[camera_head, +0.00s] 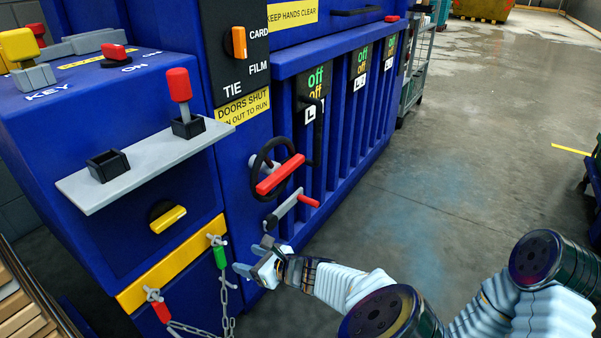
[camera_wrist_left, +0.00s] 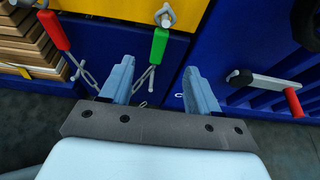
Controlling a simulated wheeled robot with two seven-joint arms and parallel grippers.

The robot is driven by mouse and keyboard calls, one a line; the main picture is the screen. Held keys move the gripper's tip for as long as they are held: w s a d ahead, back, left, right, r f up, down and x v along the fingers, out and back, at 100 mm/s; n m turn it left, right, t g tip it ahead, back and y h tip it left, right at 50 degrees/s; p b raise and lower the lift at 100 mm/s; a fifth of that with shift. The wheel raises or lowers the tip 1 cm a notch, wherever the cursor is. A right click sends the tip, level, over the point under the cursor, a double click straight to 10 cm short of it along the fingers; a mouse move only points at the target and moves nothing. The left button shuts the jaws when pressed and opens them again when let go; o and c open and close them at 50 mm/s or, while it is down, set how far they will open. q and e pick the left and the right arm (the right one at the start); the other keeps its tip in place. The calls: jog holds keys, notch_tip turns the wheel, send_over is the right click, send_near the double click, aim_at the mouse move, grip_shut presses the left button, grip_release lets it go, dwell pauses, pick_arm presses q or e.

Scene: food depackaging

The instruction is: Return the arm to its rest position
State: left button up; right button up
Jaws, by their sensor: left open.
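My left gripper (camera_head: 254,256) is open and empty, low in front of the blue machine (camera_head: 95,135). Its two fingers also show apart in the left wrist view (camera_wrist_left: 157,68). Beyond and between them in that view is a green-handled pin (camera_wrist_left: 159,46) on a chain; it seems apart from the fingers. In the head view this green pin (camera_head: 220,257) hangs just left of the gripper. My left arm (camera_head: 350,285) reaches in from the lower right. My right gripper is not in view.
A red-handled pin (camera_head: 161,309) hangs further left on the chain. A red-handled crank (camera_head: 290,208) and a handwheel (camera_head: 278,172) stick out above the gripper. A grey shelf (camera_head: 150,165) juts out at left. Stacked wooden boards (camera_wrist_left: 28,45) stand at far left. The floor (camera_head: 440,150) at right is clear.

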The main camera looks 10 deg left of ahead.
pick_arm(q)
jog(key=s+f+n+g+h, duration=0.35)
jog(key=s+f, duration=0.35)
jog(key=f, duration=0.4)
jog(key=s+f+n+g+h, duration=0.3)
jog(key=s+f+n+h, duration=0.2)
jog(key=s+f, duration=0.45)
jog(key=s+d+f+n+h, duration=0.3)
jog(key=d+f+n+h, duration=0.2)
jog(key=d+n, duration=0.2)
jog(key=shift+w+d+r+n+t+h, duration=0.45)
jog(key=shift+d+n, duration=0.3)
jog(key=shift+n, duration=0.7)
jog(key=shift+w+d+r+n+t+h, duration=0.1)
jog(key=shift+d+r+n+t+h, duration=0.15)
jog(key=shift+d+n+h, duration=0.8)
jog(key=shift+w+d+r+n+t+h, duration=0.1)
jog(key=shift+w+d+r+n+t, duration=0.25)
jog(key=shift+n, duration=1.5)
